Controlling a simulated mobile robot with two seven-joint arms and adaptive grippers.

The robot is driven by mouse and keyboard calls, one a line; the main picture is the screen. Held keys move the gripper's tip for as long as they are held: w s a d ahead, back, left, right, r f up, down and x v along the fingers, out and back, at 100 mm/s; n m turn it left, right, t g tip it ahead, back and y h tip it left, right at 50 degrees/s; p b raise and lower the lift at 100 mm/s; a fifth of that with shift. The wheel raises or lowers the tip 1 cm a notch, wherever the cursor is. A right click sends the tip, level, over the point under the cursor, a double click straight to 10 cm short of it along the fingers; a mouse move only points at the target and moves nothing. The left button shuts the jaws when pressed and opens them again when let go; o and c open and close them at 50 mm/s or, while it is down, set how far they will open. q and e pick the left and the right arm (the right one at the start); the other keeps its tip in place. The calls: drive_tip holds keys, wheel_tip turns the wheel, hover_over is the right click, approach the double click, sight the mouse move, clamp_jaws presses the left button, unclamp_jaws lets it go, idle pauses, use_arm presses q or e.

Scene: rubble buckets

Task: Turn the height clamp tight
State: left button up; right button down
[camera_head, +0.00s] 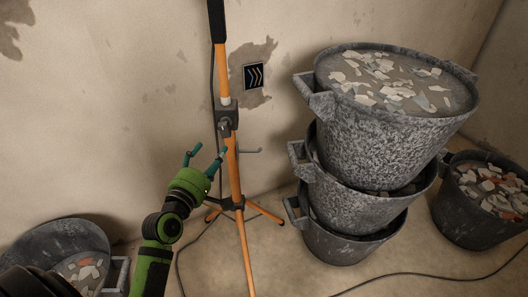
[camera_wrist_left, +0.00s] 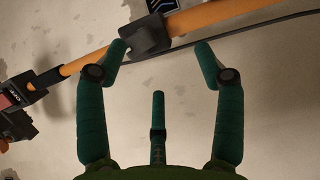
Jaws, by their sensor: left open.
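The height clamp (camera_head: 227,119) is a dark block with a knob on the orange stand pole (camera_head: 233,170). In the left wrist view the clamp's dark knob (camera_wrist_left: 148,36) is just ahead of my fingers, near the left fingertip and partly behind it. My left gripper (camera_head: 209,153) is open and empty. In the head view it is a little below the clamp, its fingers pointing up towards the wall. In the left wrist view its fingertips (camera_wrist_left: 162,50) are spread wide, with a third finger low in the middle. Contact with the knob cannot be told. My right gripper is not in view.
Stacked grey rubble buckets (camera_head: 385,95) stand right of the stand, with another bucket (camera_head: 487,190) beyond. A bucket (camera_head: 62,235) sits at lower left. The tripod legs (camera_head: 246,255) spread below. A cable (camera_head: 425,275) crosses the floor. A small arrow sign (camera_head: 253,76) is on the wall.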

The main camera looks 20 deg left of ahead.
sight(224, 132)
use_arm(q)
drive_tip(key=shift+n+t, duration=0.3)
drive_tip(key=w+r, duration=0.1)
drive_tip(key=w, duration=0.1)
drive_tip(key=w+r, duration=0.1)
drive_tip(key=w, duration=0.4)
drive_tip(key=shift+r+b, duration=0.35)
drive_tip(key=shift+r, duration=0.05)
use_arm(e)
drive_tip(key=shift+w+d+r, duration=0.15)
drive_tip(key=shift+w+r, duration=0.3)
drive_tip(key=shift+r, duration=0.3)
use_arm(q)
drive_tip(key=shift+c, duration=0.4)
